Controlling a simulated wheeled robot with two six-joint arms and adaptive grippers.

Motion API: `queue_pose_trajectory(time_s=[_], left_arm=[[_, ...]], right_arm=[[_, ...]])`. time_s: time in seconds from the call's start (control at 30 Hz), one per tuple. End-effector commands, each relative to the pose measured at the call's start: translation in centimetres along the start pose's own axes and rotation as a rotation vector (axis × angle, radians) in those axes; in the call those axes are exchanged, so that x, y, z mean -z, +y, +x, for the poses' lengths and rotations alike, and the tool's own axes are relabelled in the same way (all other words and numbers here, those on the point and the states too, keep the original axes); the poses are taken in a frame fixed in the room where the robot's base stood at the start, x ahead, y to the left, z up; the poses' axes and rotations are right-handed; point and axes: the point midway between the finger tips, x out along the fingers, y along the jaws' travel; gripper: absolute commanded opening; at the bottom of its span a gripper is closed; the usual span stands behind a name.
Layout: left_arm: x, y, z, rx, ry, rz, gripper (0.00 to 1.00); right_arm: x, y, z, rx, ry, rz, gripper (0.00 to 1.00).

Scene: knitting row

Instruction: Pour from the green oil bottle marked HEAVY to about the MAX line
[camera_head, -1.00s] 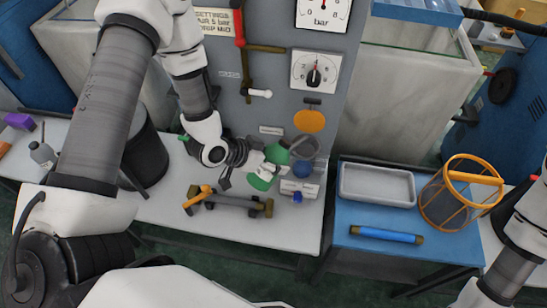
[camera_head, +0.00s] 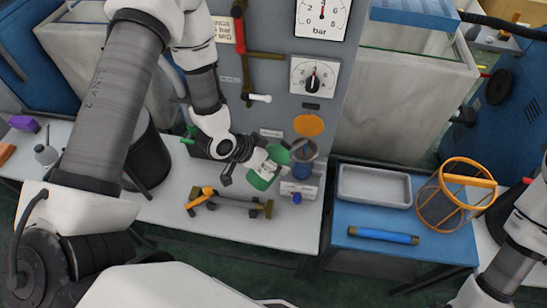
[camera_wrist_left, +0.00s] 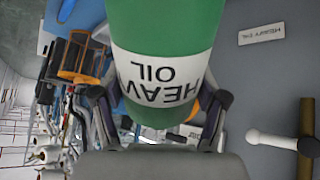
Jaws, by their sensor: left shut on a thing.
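My left gripper (camera_head: 258,165) is shut on the green oil bottle (camera_head: 262,179), which is tilted over at the back of the white table. In the left wrist view the bottle (camera_wrist_left: 165,25) fills the upper middle, its white label reading HEAVY OIL upside down, with the gripper's fingers (camera_wrist_left: 158,105) on both sides. The bottle's upper end is beside a grey see-through cup (camera_head: 304,151) on the panel, with blue at its lower part. I cannot make out a MAX line, the liquid level or any stream. My right gripper is out of view; only part of that arm shows.
A brown bar with an orange handle (camera_head: 203,196) lies on the table below the bottle. A grey panel with a bar gauge (camera_head: 322,14) and a dial (camera_head: 314,76) stands behind. At right are a grey tray (camera_head: 375,185), a blue roller (camera_head: 383,236) and an orange basket (camera_head: 455,195).

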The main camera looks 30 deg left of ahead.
Motion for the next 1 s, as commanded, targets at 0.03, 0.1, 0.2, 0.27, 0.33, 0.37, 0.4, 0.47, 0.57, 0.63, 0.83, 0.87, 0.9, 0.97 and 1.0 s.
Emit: queue_pose_trajectory(time_s=[0.03, 0.1, 0.2, 0.27, 0.33, 0.37, 0.4, 0.47, 0.57, 0.63, 0.83, 0.87, 0.9, 0.97, 1.0], left_arm=[[0.4, 0.1, -0.4, 0.000, -0.010, 0.000, 0.25], [0.4, 0.1, -0.4, 0.001, -0.023, -0.003, 0.25], [0.3, 0.0, -0.3, 0.001, -0.030, -0.005, 0.25], [0.2, 0.0, -0.3, 0.001, -0.030, -0.006, 0.25], [0.3, 0.0, -0.3, 0.001, -0.029, -0.005, 0.25], [0.3, 0.0, -0.3, 0.001, -0.029, -0.005, 0.25], [0.3, 0.0, -0.3, 0.001, -0.030, -0.005, 0.25], [0.4, 0.1, -0.4, 0.000, -0.034, -0.006, 0.25], [0.7, 0.1, -0.7, 0.000, -0.051, -0.006, 0.25], [0.9, 0.1, -0.9, 0.000, -0.068, -0.009, 0.25], [1.0, 0.1, -1.0, 0.000, -0.103, -0.017, 0.25], [1.0, 0.1, -0.9, 0.000, -0.104, -0.017, 0.25], [0.9, 0.1, -0.9, 0.000, -0.104, -0.017, 0.25], [0.9, 0.1, -0.9, 0.000, -0.104, -0.017, 0.25], [0.9, 0.1, -0.9, 0.000, -0.103, -0.017, 0.25]], right_arm=[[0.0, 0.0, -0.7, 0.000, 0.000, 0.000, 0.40], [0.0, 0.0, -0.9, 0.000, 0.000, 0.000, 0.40], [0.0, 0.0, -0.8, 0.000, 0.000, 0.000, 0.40], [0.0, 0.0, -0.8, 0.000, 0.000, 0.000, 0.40], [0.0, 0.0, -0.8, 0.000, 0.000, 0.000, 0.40], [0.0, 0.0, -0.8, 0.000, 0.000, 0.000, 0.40], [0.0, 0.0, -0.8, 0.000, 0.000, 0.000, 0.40], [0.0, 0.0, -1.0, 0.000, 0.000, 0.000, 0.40], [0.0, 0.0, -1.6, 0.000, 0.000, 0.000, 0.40], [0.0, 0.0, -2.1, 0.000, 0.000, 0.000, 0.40], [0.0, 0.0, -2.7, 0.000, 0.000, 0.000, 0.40], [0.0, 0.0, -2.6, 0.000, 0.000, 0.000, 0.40], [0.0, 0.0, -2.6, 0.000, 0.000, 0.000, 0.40], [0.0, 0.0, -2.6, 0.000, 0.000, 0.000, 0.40], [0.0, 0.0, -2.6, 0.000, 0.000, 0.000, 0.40]])
